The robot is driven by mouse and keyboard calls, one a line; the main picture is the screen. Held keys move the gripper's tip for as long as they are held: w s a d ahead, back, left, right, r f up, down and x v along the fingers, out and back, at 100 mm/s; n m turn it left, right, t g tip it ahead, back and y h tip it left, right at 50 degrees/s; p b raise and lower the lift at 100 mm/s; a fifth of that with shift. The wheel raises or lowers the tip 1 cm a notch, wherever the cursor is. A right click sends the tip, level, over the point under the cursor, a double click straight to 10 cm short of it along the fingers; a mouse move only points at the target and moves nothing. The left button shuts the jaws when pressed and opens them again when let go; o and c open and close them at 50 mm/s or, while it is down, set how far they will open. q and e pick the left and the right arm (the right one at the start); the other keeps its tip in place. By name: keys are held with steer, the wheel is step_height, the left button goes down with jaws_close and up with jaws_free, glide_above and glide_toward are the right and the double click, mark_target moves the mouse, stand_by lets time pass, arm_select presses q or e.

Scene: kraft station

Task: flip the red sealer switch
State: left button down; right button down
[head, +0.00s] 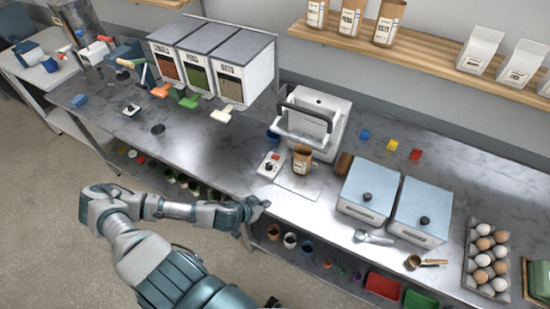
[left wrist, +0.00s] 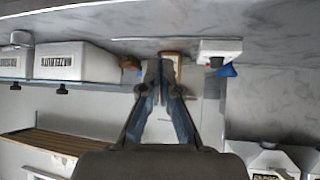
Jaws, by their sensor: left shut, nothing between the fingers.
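The red sealer switch (head: 275,157) is a small red spot on a white control box (head: 268,168). The box sits on the steel counter in front of the white sealer (head: 318,112). My left gripper (head: 262,205) is shut and empty, at the counter's front edge, nearer to me than the box and apart from it. In the left wrist view my left gripper's fingers (left wrist: 163,72) meet at their tips. The white box (left wrist: 219,47) shows upside down to their right there; its red switch cannot be made out. My right gripper is not in view.
A kraft bag (head: 302,158) stands right beside the control box, in front of the sealer. Two lidded bins (head: 368,192) and a metal scoop (head: 374,237) are to the right. Dispensers (head: 245,75) stand at the back left.

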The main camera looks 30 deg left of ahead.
arm_select(q)
steer(key=s+d+f+g+y, duration=0.1)
steer(key=s+d+f+g, duration=0.4)
steer(key=s+d+f, duration=0.5)
steer(key=s+f+g+b, duration=0.1)
steer(key=s+f, duration=0.2)
steer(key=f, duration=0.7)
steer(key=s+f+m+g+b, duration=0.1)
steer(key=s+f, duration=0.2)
steer(key=f, duration=0.7)
steer(key=s+f+g, duration=0.1)
steer(key=s+f, duration=0.2)
steer(key=f, duration=0.8)
steer(key=s+a+f+b, duration=0.2)
steer(key=s+a+f, duration=0.1)
steer(key=s+f, duration=1.1)
steer(key=shift+s+a+g, duration=0.15)
steer(key=shift+s+g, duration=0.15)
steer(key=shift+s, duration=0.6)
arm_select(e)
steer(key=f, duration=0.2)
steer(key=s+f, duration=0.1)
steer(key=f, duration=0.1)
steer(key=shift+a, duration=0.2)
arm_select(q)
steer(key=shift+a, duration=0.15)
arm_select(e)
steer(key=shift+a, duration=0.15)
